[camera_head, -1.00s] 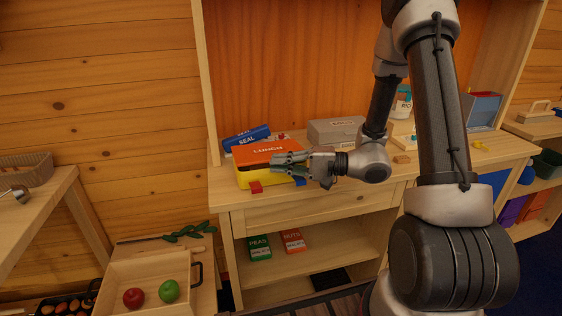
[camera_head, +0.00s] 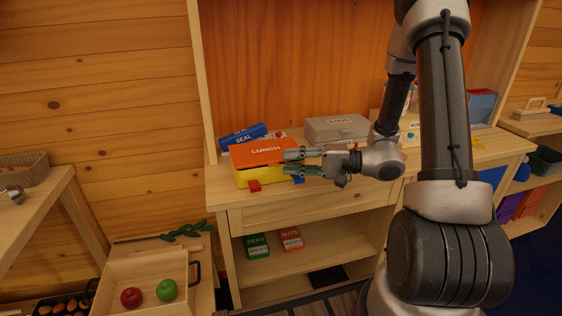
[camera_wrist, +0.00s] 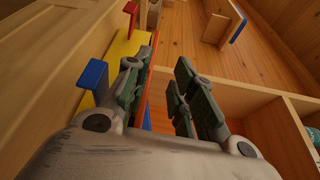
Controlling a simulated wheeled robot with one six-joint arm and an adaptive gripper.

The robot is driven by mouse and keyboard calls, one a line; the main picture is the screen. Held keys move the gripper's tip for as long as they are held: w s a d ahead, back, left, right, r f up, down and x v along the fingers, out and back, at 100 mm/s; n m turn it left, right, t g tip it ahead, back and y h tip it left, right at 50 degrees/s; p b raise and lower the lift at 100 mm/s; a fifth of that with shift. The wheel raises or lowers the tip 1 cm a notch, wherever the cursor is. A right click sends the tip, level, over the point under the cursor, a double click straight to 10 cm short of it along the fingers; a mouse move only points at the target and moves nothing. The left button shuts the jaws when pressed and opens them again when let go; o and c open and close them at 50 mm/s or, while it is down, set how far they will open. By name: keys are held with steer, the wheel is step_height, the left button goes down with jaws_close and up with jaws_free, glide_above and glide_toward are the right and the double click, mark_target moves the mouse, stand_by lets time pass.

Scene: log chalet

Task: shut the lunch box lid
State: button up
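The lunch box has a yellow body (camera_head: 258,179) and an orange lid (camera_head: 258,150) marked LUNCH, and stands on the left part of the wooden desk. The lid lies over the body; I cannot tell if it is fully down. A red clasp (camera_head: 254,186) and a blue clasp (camera_head: 298,180) stick out at its front; they also show in the wrist view, red (camera_wrist: 130,8) and blue (camera_wrist: 92,73). My gripper (camera_head: 290,162) is at the box's right end, fingers pointing left. In the wrist view its fingers (camera_wrist: 165,85) are apart, with the lid's orange edge (camera_wrist: 146,92) near the left finger.
A blue SEAL box (camera_head: 243,135) stands behind the lunch box. A grey case (camera_head: 336,128) stands behind my gripper on the desk. The shelf below holds a green PEAS box (camera_head: 257,246) and a red NUTS box (camera_head: 290,239). The desk's front left corner is bare.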

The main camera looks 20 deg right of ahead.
steer(key=shift+v, duration=1.9)
steer(key=s+r+n+g+h, duration=0.2)
steer(key=s+n+g+h, duration=0.15)
steer(key=s, duration=0.35)
steer(key=s+r+n+g+h, duration=0.2)
steer(key=s+r+g+h, duration=0.15)
steer(key=s, duration=0.35)
steer(key=s+d+r+t+h, duration=0.2)
steer(key=d+r+h, duration=0.1)
steer(key=d, duration=0.3)
steer(key=s+d+r+t+h, duration=0.1)
steer(key=d+r+t+h, duration=0.2)
steer(key=d+h, duration=0.3)
steer(key=shift+v, duration=0.85)
steer(key=shift+s, duration=0.1)
